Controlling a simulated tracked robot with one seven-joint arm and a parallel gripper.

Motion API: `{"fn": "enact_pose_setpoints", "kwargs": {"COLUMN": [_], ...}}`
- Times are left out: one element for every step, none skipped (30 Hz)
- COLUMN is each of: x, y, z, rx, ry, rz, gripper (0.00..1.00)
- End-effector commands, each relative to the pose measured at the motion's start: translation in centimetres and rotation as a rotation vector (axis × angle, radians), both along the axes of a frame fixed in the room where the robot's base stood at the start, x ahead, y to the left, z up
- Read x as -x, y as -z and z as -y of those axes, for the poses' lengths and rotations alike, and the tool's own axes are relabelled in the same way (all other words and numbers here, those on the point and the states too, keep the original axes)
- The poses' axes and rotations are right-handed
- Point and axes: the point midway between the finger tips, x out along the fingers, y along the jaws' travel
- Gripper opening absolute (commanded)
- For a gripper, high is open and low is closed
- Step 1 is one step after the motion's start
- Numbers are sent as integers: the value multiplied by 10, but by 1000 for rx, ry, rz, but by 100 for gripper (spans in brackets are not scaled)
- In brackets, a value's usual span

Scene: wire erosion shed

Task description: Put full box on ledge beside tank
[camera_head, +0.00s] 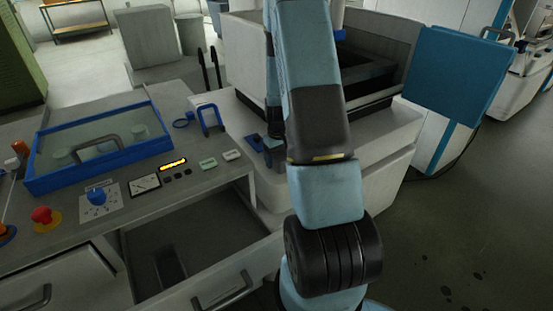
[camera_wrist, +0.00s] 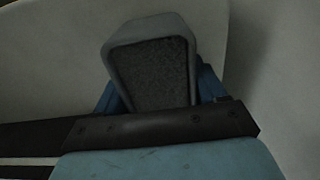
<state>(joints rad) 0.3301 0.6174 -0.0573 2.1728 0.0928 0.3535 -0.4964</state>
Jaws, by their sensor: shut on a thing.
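A small grey-rimmed box (camera_wrist: 186,35) with a dark, speckled fill shows in the wrist view. My gripper (camera_wrist: 160,88) is shut on it, with blue parts at both sides of the box. The white tank (camera_head: 245,45) with a dark inside stands at the upper middle of the head view, partly behind my arm. Its pale ledge (camera_head: 228,103) runs along the near left side. In the head view my arm hides the box and most of the gripper. I cannot tell whether the box touches the ledge.
A blue hoop (camera_head: 210,112) and a small blue-and-dark piece (camera_head: 258,143) are at the ledge, left of my arm. A grey bench (camera_head: 155,200) with a blue-framed lidded tray (camera_head: 60,184) and a red knob (camera_head: 42,215) is at left. Open floor (camera_head: 450,225) lies at right.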

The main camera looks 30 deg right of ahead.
Motion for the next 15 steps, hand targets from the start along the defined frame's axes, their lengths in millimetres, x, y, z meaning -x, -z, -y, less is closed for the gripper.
{"fn": "enact_pose_setpoints", "kwargs": {"x": [0,0,0,0,0,0,0,0,0,0,0,0,0,0,0], "y": [1,1,2,2,2,2,2,2,2,2,2,2,2,2,2], "z": [0,0,0,0,0,0,0,0,-1,-1,-1,-1,-1,-1,-1], "rx": [0,0,0,0,0,0,0,0,0,0,0,0,0,0,0], "ry": [0,0,0,0,0,-1,-1,-1,-1,-1,-1,-1,-1,-1,-1], "rz": [0,0,0,0,0,0,0,0,0,0,0,0,0,0,0], "gripper": [21,21,71,74,77,81,84,87,91,93,96,96,96,96,96]}}
